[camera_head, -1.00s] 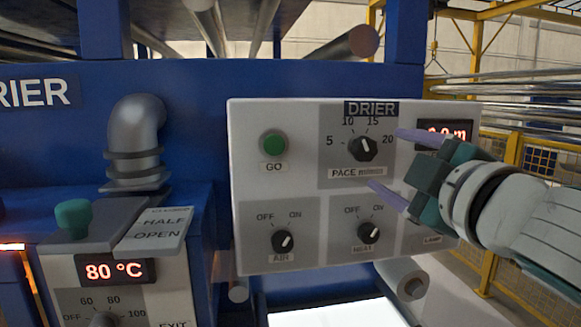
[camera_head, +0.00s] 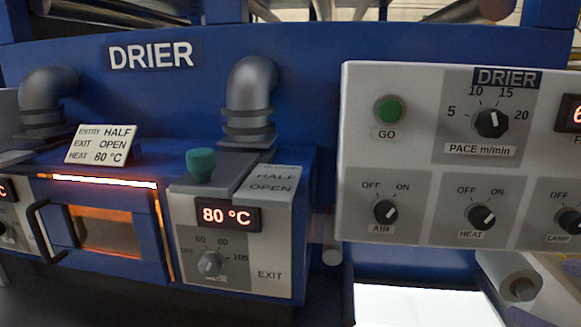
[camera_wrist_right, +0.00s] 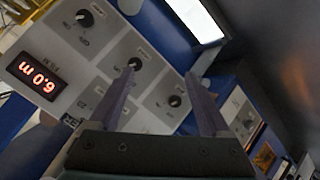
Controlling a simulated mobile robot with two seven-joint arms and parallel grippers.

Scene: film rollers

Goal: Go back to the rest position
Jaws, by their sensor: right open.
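My right gripper (camera_wrist_right: 165,85) is open and empty in the right wrist view, its two purple fingers spread apart. Behind the fingers is the white DRIER control panel (camera_wrist_right: 60,58), seen turned over, with its dark knobs and a red display reading 6.0 m (camera_wrist_right: 35,78). No knob appears between the fingers in a grip. My left gripper is not in view.
The control panel (camera_head: 410,150) stands right of centre with a green GO button (camera_head: 390,110), PACE knob (camera_head: 490,123), AIR knob (camera_head: 386,211) and HEAT knob (camera_head: 481,216). A blue oven with a black door handle (camera_head: 45,232) and 80 °C display (camera_head: 227,215) stands left.

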